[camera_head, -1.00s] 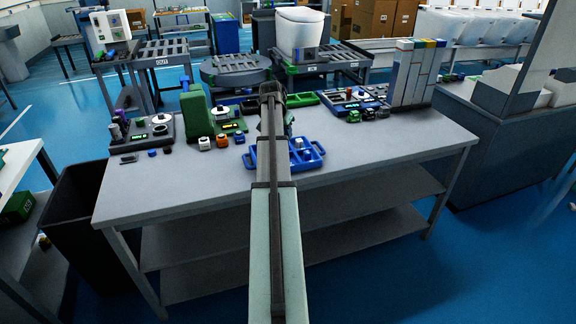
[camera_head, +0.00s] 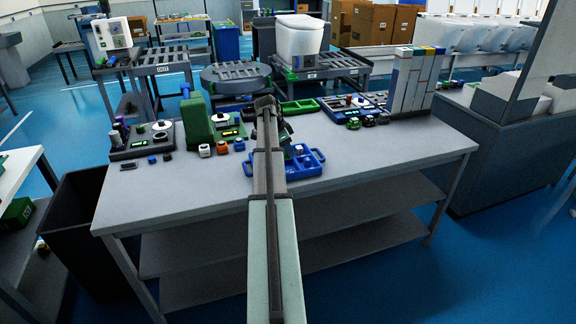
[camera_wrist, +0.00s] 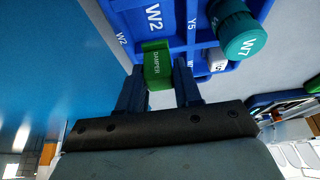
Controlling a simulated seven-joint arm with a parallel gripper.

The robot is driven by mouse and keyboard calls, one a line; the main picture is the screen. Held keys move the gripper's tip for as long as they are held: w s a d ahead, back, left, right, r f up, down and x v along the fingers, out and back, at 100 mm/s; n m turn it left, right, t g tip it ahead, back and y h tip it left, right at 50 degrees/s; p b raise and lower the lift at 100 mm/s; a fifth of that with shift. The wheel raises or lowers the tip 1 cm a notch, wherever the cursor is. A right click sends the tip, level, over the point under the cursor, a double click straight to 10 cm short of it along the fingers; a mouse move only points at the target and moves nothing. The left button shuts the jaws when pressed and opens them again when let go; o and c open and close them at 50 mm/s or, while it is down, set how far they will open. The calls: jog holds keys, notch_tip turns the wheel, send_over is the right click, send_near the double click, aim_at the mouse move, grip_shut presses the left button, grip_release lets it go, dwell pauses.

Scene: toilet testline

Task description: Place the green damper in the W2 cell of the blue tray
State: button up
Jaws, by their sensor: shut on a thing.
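The green damper (camera_wrist: 156,67), a small block lettered DAMPER, is between the two dark fingers of my gripper (camera_wrist: 160,76) in the wrist view. My gripper is shut on it. The blue tray (camera_wrist: 172,44) is just beyond it, with a W2 label on the tray near the damper. I cannot tell whether the damper touches the tray or is within a cell. In the head view the blue tray (camera_head: 312,169) lies at the table's front middle, partly hidden by my arm. My gripper (camera_head: 286,141) is over its back part; the damper is not clear there.
A tall green block (camera_head: 195,118) and small parts stand left of the tray. A green tray (camera_head: 300,106) lies behind. Bare table (camera_head: 390,160) is free at right.

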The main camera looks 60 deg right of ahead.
aim_at(285, 158)
jog(key=shift+f, duration=3.25)
jog(key=o, duration=1)
jog(key=shift+f, duration=0.1)
jog(key=v, duration=1.2)
